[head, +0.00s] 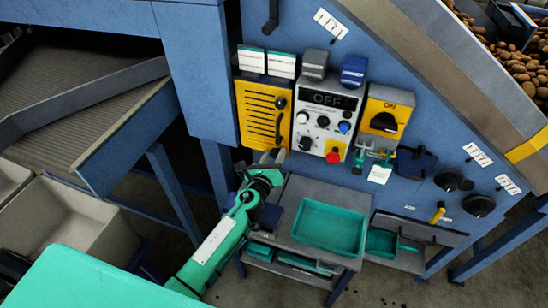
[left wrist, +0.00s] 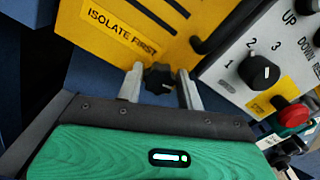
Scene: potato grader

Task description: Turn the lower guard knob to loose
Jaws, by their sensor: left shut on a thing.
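The yellow guard (head: 260,112) is on the blue machine front, with its upper black knob (head: 281,102) showing in the head view. The lower guard knob (left wrist: 159,77) is a small black lobed knob at the guard's lower edge, below the "ISOLATE FIRST" label, in the left wrist view. My left gripper (head: 270,157) reaches up to this lower edge. In the left wrist view its grey fingers (left wrist: 160,86) stand one on each side of the lower knob and are shut on it. My right gripper is not in view.
Right of the guard is a grey control panel (head: 323,118) with an "OFF" display, a selector knob (left wrist: 258,70) and a red button (head: 333,156). A yellow switch box (head: 385,116) is further right. A shelf with a green tray (head: 328,228) stands below.

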